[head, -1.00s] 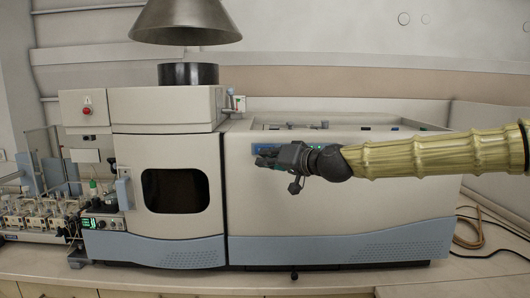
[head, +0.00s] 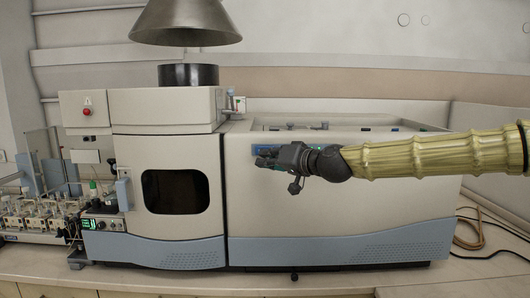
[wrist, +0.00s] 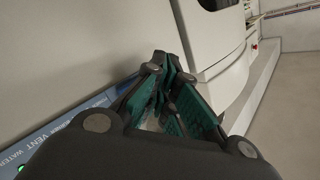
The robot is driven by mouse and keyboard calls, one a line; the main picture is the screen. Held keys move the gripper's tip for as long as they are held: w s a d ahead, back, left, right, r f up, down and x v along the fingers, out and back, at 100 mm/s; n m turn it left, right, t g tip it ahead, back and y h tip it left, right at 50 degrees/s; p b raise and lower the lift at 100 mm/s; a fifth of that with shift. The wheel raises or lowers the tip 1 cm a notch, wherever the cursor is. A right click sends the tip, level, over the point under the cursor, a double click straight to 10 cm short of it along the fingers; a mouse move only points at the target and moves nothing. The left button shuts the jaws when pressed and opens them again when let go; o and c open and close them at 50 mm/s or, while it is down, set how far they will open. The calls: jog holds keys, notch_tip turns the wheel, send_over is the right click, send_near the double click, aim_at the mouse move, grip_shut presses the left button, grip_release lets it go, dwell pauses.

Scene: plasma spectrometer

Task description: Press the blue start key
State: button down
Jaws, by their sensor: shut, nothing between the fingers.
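The spectrometer (head: 330,205) is a large cream cabinet with a blue-grey base. A blue label strip (head: 262,147) runs along the upper front of its right section, partly hidden behind my gripper (head: 263,158). In the wrist view the strip (wrist: 62,131) carries white lettering, including "VENT" and "WATER", and a small green light (wrist: 20,168). My gripper (wrist: 168,72) is shut and empty, with its fingertips close to the strip. I cannot tell whether they touch the panel. I cannot make out the blue start key in either view.
A dark-windowed door (head: 175,191) is to the left of the panel. A metal hood (head: 186,22) hangs above a black flue (head: 188,74). Sample racks (head: 35,212) stand on the bench at far left. Cables (head: 470,235) lie at right.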

jog(key=shift+w+b, duration=0.35)
jog(key=shift+w, duration=0.45)
dwell(1.4)
jog(key=shift+s, duration=0.85)
jog(key=s+b, duration=0.1)
jog(key=s, duration=0.4)
dwell(0.5)
dwell(0.5)
